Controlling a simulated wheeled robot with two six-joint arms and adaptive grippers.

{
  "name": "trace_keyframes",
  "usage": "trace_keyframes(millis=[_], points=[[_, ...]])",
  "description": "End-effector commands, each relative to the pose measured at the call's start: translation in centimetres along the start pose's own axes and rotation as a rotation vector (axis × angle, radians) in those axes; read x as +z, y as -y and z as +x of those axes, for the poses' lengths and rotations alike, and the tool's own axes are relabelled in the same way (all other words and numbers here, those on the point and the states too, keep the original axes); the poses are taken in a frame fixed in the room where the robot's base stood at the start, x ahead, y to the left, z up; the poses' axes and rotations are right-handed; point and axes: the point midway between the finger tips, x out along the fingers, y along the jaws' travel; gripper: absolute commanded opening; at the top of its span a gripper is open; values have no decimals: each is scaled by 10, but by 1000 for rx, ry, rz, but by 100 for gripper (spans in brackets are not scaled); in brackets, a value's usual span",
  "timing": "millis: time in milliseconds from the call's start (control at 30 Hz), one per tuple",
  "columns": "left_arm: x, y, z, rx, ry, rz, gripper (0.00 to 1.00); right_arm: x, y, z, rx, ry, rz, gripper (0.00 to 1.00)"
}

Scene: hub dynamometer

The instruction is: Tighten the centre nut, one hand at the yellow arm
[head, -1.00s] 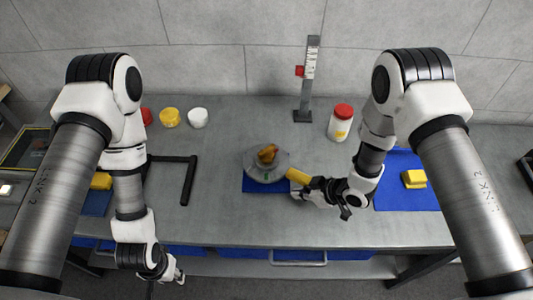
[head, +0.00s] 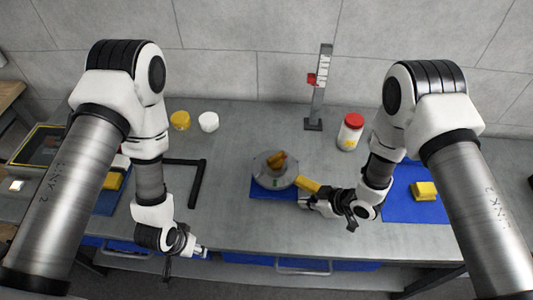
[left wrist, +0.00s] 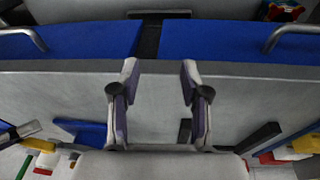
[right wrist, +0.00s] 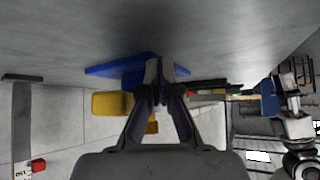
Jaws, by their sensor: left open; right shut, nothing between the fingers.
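The grey round hub (head: 266,178) stands on a small blue mat mid-table, with an orange-brown piece (head: 277,161) at its centre. A separate centre nut cannot be made out. The yellow arm (head: 308,185) sticks out from the hub's right side. My right gripper (head: 304,203) is shut and empty, beside the arm's outer end on the near side; I cannot tell if they touch. In the right wrist view a yellow block (right wrist: 112,103), seemingly the arm, is left of the shut fingers (right wrist: 166,68). My left gripper (head: 203,252) is open and empty at the table's front edge; its spread fingers show in the left wrist view (left wrist: 160,88).
A black angled bar (head: 195,185) lies between my left arm and the hub. A scaled post (head: 319,90) and a red-lidded white jar (head: 350,132) stand behind. A blue mat (head: 405,200) with a yellow block (head: 424,191) is at right. Blue drawers (left wrist: 60,40) line the front.

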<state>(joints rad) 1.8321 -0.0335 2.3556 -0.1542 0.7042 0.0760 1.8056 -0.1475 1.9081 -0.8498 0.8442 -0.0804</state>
Motion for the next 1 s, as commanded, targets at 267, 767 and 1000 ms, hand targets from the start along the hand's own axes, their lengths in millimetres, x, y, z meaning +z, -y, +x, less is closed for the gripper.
trace_keyframes(millis=[267,767,1000], points=[[-176,-84,-35,170,-347,367,46,0,0,0,0,0,0,0],[-268,-166,-83,253,-517,684,46,0,0,0,0,0,0,0],[-280,-178,-56,253,-517,683,46,0,0,0,0,0,0,0]])
